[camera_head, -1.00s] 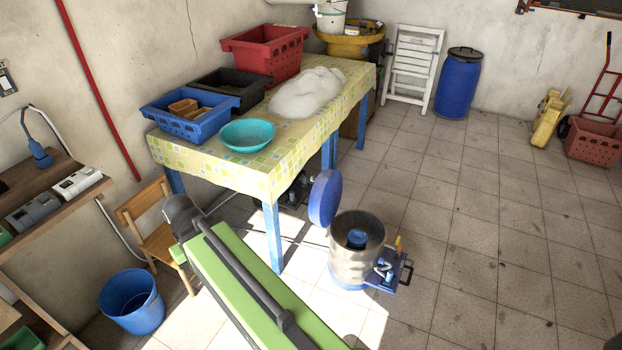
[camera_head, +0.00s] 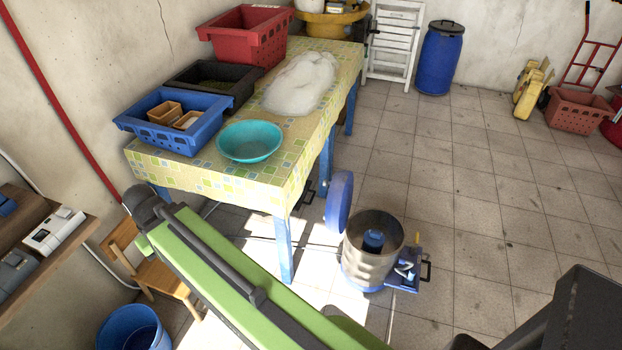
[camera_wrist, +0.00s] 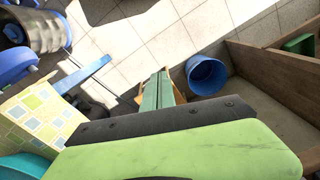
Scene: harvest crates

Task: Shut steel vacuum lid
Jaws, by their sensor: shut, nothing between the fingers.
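The steel vacuum (camera_head: 360,268) is a short steel drum with a blue base, standing on the tiled floor right of the table. Its top is open and a blue part shows inside. Its round blue lid (camera_head: 339,202) stands roughly upright at the drum's left rear edge. In the wrist view the drum (camera_wrist: 45,30) and lid (camera_wrist: 14,66) are at the upper left, partly cut off. My gripper (camera_wrist: 158,76) is shut and empty in the wrist view. In the head view my gripper (camera_head: 143,244) is mostly hidden beside the table's front left, well left of the vacuum.
The table (camera_head: 230,185) carries a blue crate (camera_head: 175,140), teal bowl (camera_head: 250,141), black crate, red crate and white sack. A wooden chair (camera_head: 165,278) and blue bucket (camera_head: 130,328) are near my arm. Floor right of the vacuum is clear.

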